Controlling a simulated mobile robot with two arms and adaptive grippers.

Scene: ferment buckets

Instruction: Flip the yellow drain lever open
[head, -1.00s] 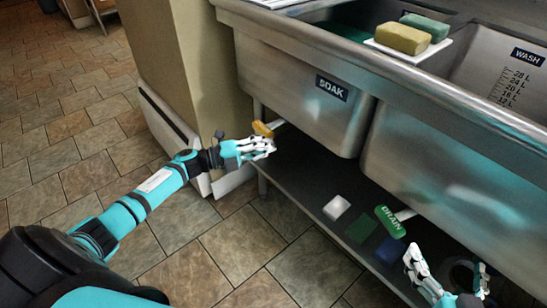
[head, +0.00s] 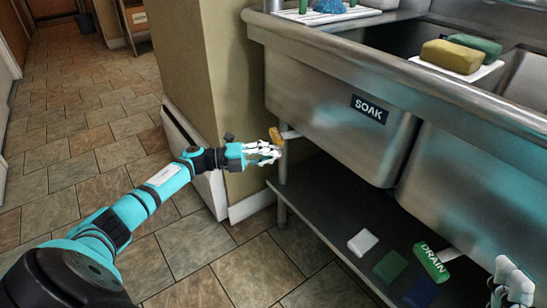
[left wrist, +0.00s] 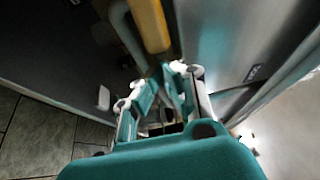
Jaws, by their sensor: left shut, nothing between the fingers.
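The yellow drain lever (head: 276,138) sits at the left end of the SOAK basin (head: 335,100), on a short pale pipe below its rim. My left gripper (head: 277,152) is shut and empty, right beside the lever's lower end; I cannot tell if they touch. In the left wrist view the yellow lever (left wrist: 149,24) runs down from the top edge, beyond the fingertips of my left gripper (left wrist: 160,85). My right gripper (head: 508,280) is partly cut off at the lower right, so its opening does not show.
A beige wall corner (head: 212,75) stands close behind my left gripper. The tiled floor at left is clear.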

